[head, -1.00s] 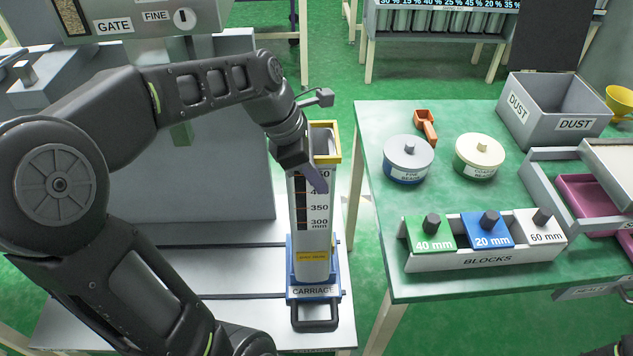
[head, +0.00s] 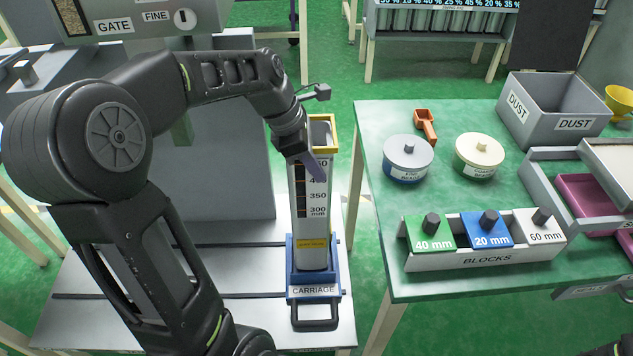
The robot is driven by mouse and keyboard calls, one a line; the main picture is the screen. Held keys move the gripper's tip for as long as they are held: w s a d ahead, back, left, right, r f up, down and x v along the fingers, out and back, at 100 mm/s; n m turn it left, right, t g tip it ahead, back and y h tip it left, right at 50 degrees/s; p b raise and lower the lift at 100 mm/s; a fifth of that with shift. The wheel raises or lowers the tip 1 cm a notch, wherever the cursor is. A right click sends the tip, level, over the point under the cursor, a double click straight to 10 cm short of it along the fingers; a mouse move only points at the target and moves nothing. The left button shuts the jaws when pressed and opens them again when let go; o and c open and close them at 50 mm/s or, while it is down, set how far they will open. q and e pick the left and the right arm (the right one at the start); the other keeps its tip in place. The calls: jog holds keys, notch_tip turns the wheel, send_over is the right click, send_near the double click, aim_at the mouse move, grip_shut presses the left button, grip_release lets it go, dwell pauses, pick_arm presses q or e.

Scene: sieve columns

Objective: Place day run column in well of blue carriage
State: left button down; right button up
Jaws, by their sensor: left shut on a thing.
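The day run column (head: 313,225) is a tall, pale, upright box with a yellow rim, a dark window with a mm scale and a small yellow label. My left gripper (head: 313,166) is shut on its upper part, and the fingers partly hide the scale. The blue carriage (head: 314,292) stands on the pale bench, with a dark handle in front. The column's lower end is within the outline of the carriage's blue frame, behind its front wall. I cannot tell whether its base rests on the well floor. My right gripper is out of view.
A green table (head: 380,220) on the right holds a blocks rack (head: 487,258), two lidded tubs, an orange scoop (head: 426,125) and a grey dust bin (head: 555,110). A gap separates it from the bench. A large grey housing (head: 225,150) stands behind my left arm.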

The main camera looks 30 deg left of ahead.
pick_arm(q)
jog(key=shift+r, duration=0.1)
jog(key=shift+f, duration=2.35)
jog(key=shift+f+b, duration=0.1)
jog(key=shift+b, duration=0.2)
jog(key=c, duration=2)
grip_release()
jog(key=shift+f, duration=0.15)
jog(key=o, duration=0.4)
jog(key=shift+o, duration=0.2)
jog(key=v, duration=0.7)
jog(key=shift+r+p, duration=0.4)
jog(key=shift+s, duration=0.15)
